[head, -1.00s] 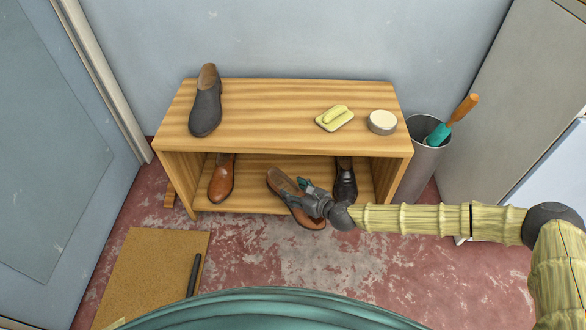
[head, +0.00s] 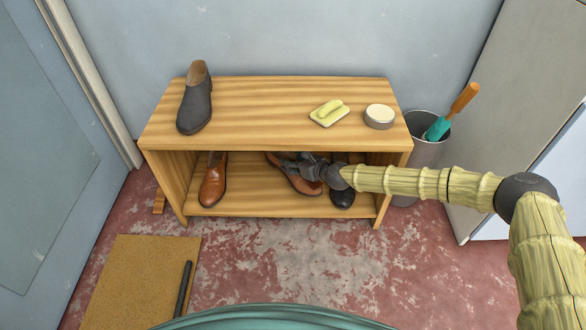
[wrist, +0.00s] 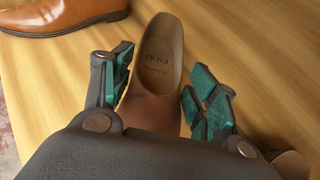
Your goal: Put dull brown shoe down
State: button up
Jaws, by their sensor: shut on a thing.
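The dull brown shoe (head: 300,184) is inside the lower level of the wooden bench, between two other shoes. My gripper (head: 296,164) is shut on it, reaching in from the right. In the wrist view, the shoe (wrist: 160,55) shows its open top and printed insole between the teal finger pads of my gripper (wrist: 160,95). Its heel end points away from the palm, and the palm hides its front. The shoe looks close over the lower shelf (head: 255,200); I cannot tell whether its sole touches.
A glossy tan shoe (head: 213,180) stands to the left and a black shoe (head: 342,196) close to the right, partly behind my wrist. The bench top (head: 260,112) hangs over my gripper.

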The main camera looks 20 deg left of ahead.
aim_at(315, 183)
jog(key=shift+w+f+b, duration=0.2)
jog(key=shift+f+b, duration=0.9)
jog(key=shift+f, duration=0.6)
jog(key=shift+f, duration=0.1)
jog(key=o, duration=1.4)
jog(key=shift+o, duration=0.2)
jog(key=p+v, duration=0.4)
jog(key=v, duration=0.8)
jog(key=shift+s, duration=0.1)
jog(key=shift+a, duration=0.1)
